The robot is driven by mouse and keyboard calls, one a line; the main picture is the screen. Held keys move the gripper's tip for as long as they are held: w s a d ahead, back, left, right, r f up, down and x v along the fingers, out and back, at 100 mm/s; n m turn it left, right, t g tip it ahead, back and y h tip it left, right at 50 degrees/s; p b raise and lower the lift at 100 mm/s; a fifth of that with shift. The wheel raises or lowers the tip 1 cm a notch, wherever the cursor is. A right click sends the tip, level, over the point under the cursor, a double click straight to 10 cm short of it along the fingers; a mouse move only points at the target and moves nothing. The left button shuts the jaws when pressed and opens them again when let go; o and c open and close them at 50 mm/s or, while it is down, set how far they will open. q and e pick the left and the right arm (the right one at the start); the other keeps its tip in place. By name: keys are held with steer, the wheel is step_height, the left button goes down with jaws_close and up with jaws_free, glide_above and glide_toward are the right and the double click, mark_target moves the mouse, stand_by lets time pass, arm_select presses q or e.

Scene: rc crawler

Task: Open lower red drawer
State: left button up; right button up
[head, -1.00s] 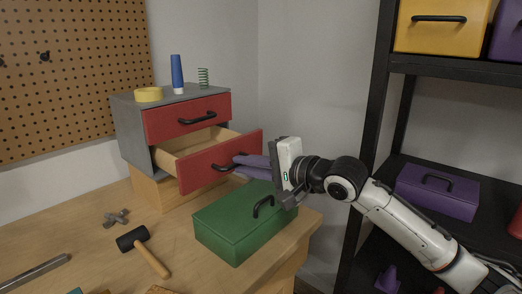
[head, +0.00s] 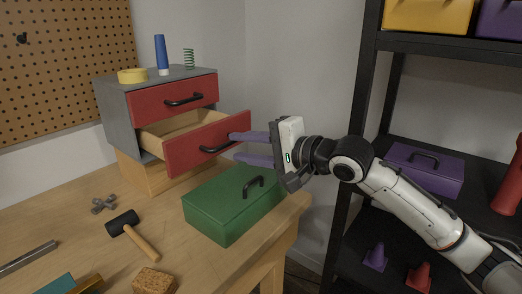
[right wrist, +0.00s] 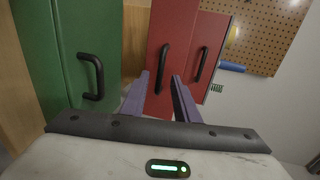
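The lower red drawer (head: 190,152) of the grey cabinet (head: 113,110) is pulled out, and its bare wooden inside shows. Its black handle (head: 216,149) is on the drawer front; in the right wrist view the handle (right wrist: 163,65) lies ahead of and between my finger tips. My right gripper (head: 237,147) is open, its two purple fingers apart at the right end of the drawer front. It also shows in the right wrist view (right wrist: 159,90), with nothing clamped between the fingers. The upper red drawer (head: 175,98) is shut. My left gripper is not in view.
A green box (head: 225,208) with a black handle stands just below my right gripper. A hammer (head: 131,231) and a cork block (head: 155,281) lie on the wooden bench. A black shelf (head: 362,150) stands to the right.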

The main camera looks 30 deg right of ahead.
steer(key=b+v, duration=0.1)
steer(key=v, duration=0.6)
steer(key=shift+s, duration=0.2)
stand_by(0.4)
